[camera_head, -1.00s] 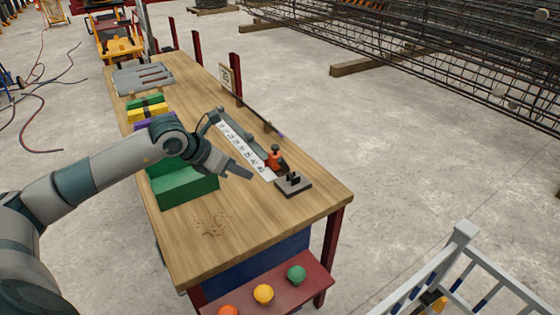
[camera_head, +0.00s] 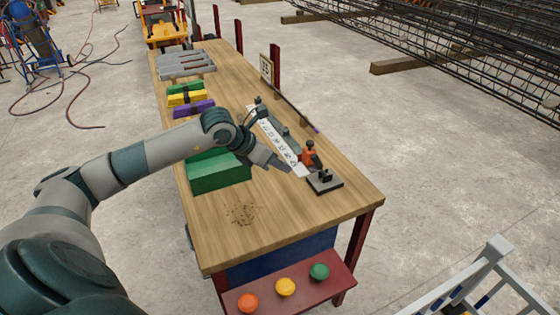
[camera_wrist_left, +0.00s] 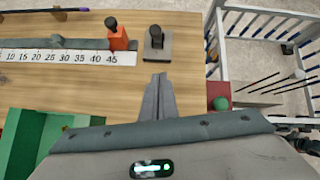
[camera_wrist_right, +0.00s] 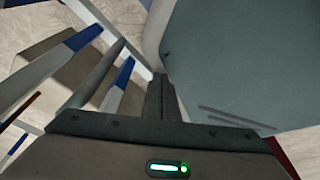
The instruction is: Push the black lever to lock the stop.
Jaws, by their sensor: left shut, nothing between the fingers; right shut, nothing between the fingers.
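The orange stop (camera_head: 309,156) sits on the grey rail near the rail's front end, behind the white number scale (camera_head: 279,146). A black knob-ended lever (camera_head: 310,144) stands on the stop. In the left wrist view the stop (camera_wrist_left: 118,40) is near the 45 mark, with the black lever (camera_wrist_left: 111,23) on top. My left gripper (camera_head: 287,168) is shut and empty over the table, on the near side of the scale and apart from the stop. Its fingers (camera_wrist_left: 158,80) point toward the small grey block. My right gripper (camera_wrist_right: 161,78) is shut and empty, away from the table.
A grey block with a black upright (camera_head: 325,180) stands just past the rail's end. A green box (camera_head: 220,175) lies left of my left gripper. Colored buttons (camera_head: 286,287) sit on the front shelf. A white railing (camera_head: 470,280) stands at the lower right.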

